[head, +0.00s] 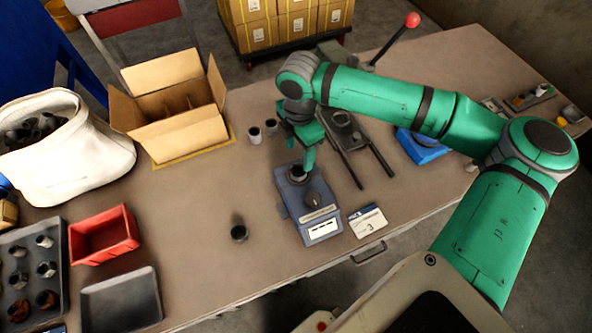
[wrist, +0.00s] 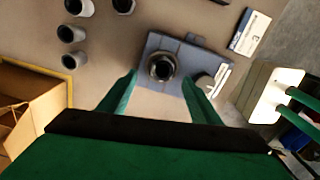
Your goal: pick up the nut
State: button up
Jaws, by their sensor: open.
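A dark, ring-shaped nut (head: 297,173) sits on the far end of the blue-grey device (head: 322,226) on the table. In the wrist view the nut (wrist: 162,67) shows as a thick ring with a dark hole, on top of the device (wrist: 153,45). My gripper (head: 303,157) is over that end of the device, pointing down. In the wrist view the fingers of my gripper (wrist: 159,77) are spread, with the nut between and just beyond their tips. The jaws are open and empty. Whether the fingertips are level with the nut, I cannot tell.
Grey cylindrical pieces (head: 254,135) stand behind the device, near an open cardboard box (head: 178,136). A dark round piece (head: 239,232) lies left of the device. A card (head: 368,222) lies to its right. A red bin (head: 104,235) stands left.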

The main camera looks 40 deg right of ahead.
aim_at(300, 166)
jog(key=shift+s+d+f, duration=0.1)
jog(key=shift+s+f, duration=0.05)
jog(key=shift+f, duration=0.25)
jog(key=shift+s+d+f, duration=0.1)
jog(key=shift+f, duration=0.3)
jog(key=shift+a+f, duration=0.2)
jog(key=shift+f, duration=2.45)
jog(key=c, duration=1.3)
